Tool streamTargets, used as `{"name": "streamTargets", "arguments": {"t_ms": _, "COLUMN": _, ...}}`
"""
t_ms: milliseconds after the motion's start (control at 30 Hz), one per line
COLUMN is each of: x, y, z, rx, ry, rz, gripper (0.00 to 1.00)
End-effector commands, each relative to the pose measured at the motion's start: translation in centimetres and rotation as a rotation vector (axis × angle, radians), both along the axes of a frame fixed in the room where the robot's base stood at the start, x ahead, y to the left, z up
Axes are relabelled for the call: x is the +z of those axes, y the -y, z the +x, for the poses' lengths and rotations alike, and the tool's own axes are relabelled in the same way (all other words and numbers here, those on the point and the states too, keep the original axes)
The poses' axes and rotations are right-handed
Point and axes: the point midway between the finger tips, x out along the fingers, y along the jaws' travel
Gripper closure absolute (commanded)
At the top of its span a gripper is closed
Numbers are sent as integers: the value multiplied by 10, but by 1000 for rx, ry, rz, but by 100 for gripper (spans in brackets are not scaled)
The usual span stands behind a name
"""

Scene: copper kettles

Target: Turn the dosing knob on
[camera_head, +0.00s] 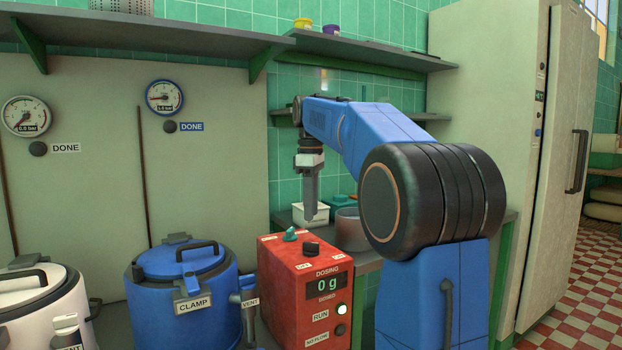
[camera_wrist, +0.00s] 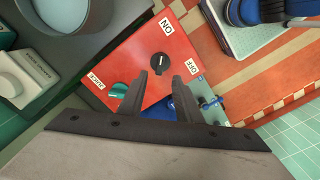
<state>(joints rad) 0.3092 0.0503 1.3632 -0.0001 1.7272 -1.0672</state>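The dosing box (camera_head: 291,285) is red, with a display reading 0 g. A black knob (camera_head: 311,248) sits on its top; in the wrist view the black knob (camera_wrist: 163,66) lies between the ON label (camera_wrist: 167,24) and the OFF label (camera_wrist: 193,67). It bears a short white mark, too small to read its setting surely. A green knob (camera_head: 290,235) is beside it, also in the wrist view (camera_wrist: 118,90). My gripper (camera_head: 311,212) points down above the box. In the wrist view its fingers (camera_wrist: 161,82) are apart, empty, and the black knob shows just beyond their tips.
A white container (camera_head: 311,213) and a grey pot (camera_head: 351,232) stand on the counter behind the box. A blue clamped kettle (camera_head: 180,300) stands at its left. A shelf (camera_head: 365,52) runs above. The RUN lamp (camera_head: 341,310) is lit.

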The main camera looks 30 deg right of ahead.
Motion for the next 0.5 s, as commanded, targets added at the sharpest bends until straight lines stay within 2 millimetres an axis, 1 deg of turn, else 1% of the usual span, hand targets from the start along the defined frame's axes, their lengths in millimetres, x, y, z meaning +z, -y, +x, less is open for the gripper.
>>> {"name": "streamTargets", "arguments": {"t_ms": 33, "x": 10, "y": 0, "z": 1, "rx": 0, "ry": 2, "rz": -1, "gripper": 69}}
{"name": "streamTargets", "arguments": {"t_ms": 100, "x": 24, "y": 0, "z": 1, "rx": 0, "ry": 1, "rz": -1, "gripper": 69}}
{"name": "streamTargets", "arguments": {"t_ms": 300, "x": 60, "y": 0, "z": 1, "rx": 0, "ry": 2, "rz": -1, "gripper": 69}}
{"name": "streamTargets", "arguments": {"t_ms": 500, "x": 80, "y": 0, "z": 1, "rx": 0, "ry": 1, "rz": -1, "gripper": 69}}
